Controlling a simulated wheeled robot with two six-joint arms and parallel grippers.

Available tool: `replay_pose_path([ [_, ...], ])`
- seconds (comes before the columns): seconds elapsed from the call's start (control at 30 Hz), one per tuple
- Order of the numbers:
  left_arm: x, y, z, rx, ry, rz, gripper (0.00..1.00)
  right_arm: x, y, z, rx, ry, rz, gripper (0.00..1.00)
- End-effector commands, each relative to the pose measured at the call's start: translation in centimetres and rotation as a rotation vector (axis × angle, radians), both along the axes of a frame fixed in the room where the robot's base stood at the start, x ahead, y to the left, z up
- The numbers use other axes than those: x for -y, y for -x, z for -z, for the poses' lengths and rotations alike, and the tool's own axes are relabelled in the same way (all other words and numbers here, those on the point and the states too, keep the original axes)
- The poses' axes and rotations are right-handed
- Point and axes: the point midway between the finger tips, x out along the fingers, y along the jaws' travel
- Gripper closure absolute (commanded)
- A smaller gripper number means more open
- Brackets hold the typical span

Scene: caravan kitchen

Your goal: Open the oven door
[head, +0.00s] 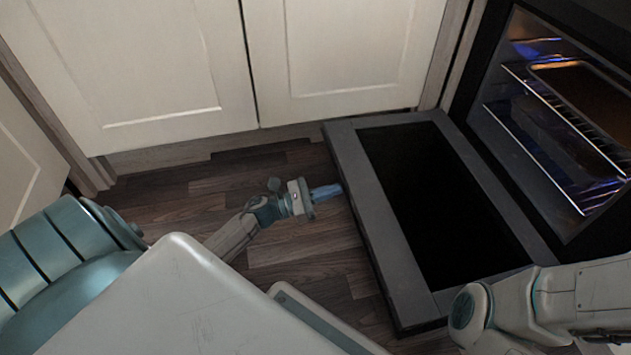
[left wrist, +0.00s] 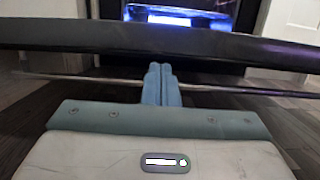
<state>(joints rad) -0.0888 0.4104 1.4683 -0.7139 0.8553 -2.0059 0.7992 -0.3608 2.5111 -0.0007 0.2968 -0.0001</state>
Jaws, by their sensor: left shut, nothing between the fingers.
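The oven door (head: 385,235) is folded down, lying about flat low over the floor in front of the open oven (head: 565,120). My left gripper (head: 333,189) is shut and empty, with its blue fingertips at the door's outer edge. In the left wrist view the shut fingers (left wrist: 161,84) point at the door's dark edge (left wrist: 160,38). A thin bar (left wrist: 230,89), perhaps the door handle, runs across behind the fingers. I cannot tell whether the fingers touch it. My right arm shows at the lower right of the head view, but its gripper is out of view.
Inside the lit oven are wire racks (head: 545,130) and a tray (head: 590,95). Cream cupboard doors (head: 345,55) stand shut behind the oven door's far side. The wood floor (head: 215,185) left of the oven door is clear apart from my arm.

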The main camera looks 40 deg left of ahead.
Motion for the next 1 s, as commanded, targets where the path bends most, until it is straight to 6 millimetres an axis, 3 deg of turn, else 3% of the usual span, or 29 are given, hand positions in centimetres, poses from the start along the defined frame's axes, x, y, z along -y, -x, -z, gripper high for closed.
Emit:
replay_pose_path([
  [0.53,0.5,-0.6,-0.7,-0.003,-0.003,0.000,1.00,0.0,-0.1,-0.2,-0.001,-0.001,-0.001,1.00],
  [1.0,0.8,-0.9,-7.0,-0.066,-0.061,0.001,1.00,0.0,0.0,-6.9,0.002,-0.002,0.003,1.00],
])
